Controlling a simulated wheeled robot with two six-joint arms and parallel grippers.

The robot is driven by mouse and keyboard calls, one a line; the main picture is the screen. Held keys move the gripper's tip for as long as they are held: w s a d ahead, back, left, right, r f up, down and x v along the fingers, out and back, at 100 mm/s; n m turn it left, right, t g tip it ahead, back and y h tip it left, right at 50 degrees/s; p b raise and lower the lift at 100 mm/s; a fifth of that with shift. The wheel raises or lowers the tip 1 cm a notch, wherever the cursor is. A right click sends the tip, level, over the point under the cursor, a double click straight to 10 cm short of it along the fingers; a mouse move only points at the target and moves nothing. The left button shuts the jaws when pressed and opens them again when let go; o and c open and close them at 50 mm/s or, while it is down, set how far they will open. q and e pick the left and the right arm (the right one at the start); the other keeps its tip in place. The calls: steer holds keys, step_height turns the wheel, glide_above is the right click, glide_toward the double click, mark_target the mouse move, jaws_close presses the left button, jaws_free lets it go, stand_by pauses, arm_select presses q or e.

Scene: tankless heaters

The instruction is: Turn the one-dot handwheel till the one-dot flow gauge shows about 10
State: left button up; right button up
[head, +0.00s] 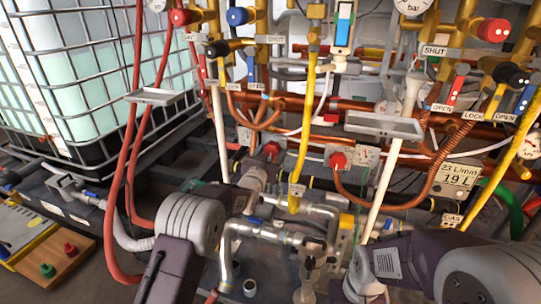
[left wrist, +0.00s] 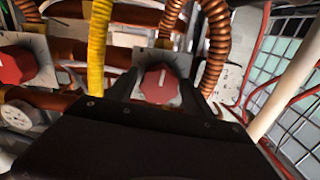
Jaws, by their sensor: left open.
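A red handwheel (head: 271,149) on a pale plate sits left of centre in the head view. My left gripper (head: 268,163) is in front of it. In the left wrist view this red handwheel (left wrist: 158,86) lies between the two open fingers of my gripper (left wrist: 159,94); I cannot tell whether they touch it. A second red handwheel (head: 338,160) is to the right, and it shows at the left of the wrist view (left wrist: 16,66). A flow display (head: 457,179) reads L/min with about 19. Dot marks are not readable. My right gripper is out of view.
A yellow hose (head: 303,125) hangs between the two handwheels. Copper hoses and pipes (head: 455,130) crowd the area. A white pole (head: 392,170) stands right of the second wheel. A caged tank (head: 88,95) is at left, and silver pipes (head: 280,232) run below.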

arm_select(q)
steer(key=c, duration=1.1)
